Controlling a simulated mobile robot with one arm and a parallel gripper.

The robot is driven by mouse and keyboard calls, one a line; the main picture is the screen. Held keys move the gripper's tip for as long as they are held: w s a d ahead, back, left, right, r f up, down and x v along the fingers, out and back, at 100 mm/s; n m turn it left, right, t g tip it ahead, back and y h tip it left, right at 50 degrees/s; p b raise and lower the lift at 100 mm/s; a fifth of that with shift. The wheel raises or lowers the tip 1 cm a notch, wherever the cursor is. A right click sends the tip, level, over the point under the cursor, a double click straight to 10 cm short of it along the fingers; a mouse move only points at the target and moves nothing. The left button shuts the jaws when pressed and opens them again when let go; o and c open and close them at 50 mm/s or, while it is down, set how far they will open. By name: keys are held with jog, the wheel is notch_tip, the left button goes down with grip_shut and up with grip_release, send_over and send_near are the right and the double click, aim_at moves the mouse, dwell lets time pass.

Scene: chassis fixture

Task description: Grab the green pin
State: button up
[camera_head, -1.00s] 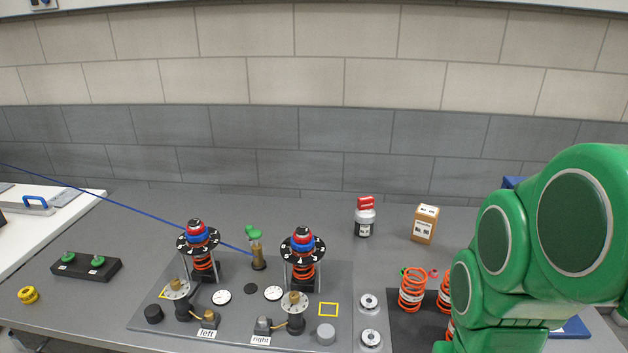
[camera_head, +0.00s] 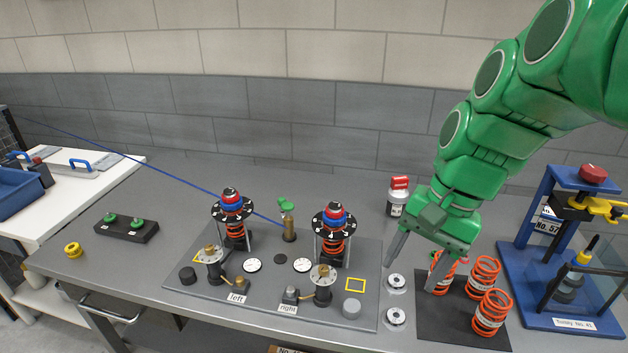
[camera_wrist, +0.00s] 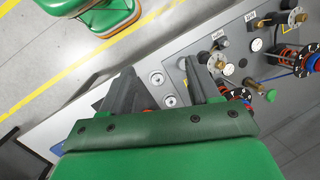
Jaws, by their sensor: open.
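Several green-topped things are in view; I cannot tell which one is the green pin. One green top (camera_head: 287,205) sits on a brass post (camera_head: 289,226) at the back of the grey fixture plate (camera_head: 262,304), between the two spring assemblies. Two green knobs (camera_head: 110,218) (camera_head: 137,224) stand in a black block (camera_head: 127,230) at the left. My gripper (camera_head: 411,276) is open and empty, fingers pointing down, above the plate's right edge and the dark mat. In the wrist view my spread fingers (camera_wrist: 160,77) show nothing held between them.
Orange springs (camera_head: 487,270) stand on a dark mat (camera_head: 450,325) close to my right finger. Silver discs (camera_head: 396,318) lie beside it. A red-capped bottle (camera_head: 398,197) stands behind my gripper. A blue press (camera_head: 560,250) stands at the right. Bare table lies between block and plate.

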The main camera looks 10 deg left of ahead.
jog(key=w+a+r+m+y, duration=0.1)
jog(key=w+a+m+y, duration=0.1)
jog(key=w+a, duration=0.55)
jog(key=w+a+r+m+y, duration=0.15)
jog(key=w+a, duration=0.25)
jog(key=w, duration=0.7)
jog(key=w+a+m+y, duration=0.25)
jog(key=w+a, duration=0.35)
jog(key=w, duration=0.3)
jog(key=w+a+f+m+g+y, duration=0.1)
jog(key=w+a+f+m+y, duration=0.1)
jog(key=w+a, duration=0.4)
jog(key=w+a+f+m+g+y, duration=0.1)
jog(key=w+a+f+m+y, duration=0.1)
jog(key=w+a+f, duration=0.3)
jog(key=shift+w+a+f+m, duration=0.2)
jog(key=shift+w+a+m, duration=0.45)
jog(key=shift+w, duration=1.75)
notch_tip(320, 180, down, 18)
jog(key=shift+d+r, duration=0.1)
jog(key=shift+d, duration=0.05)
jog(key=shift+x, duration=3.9)
jog(key=shift+r, duration=0.2)
jog(key=c, duration=1)
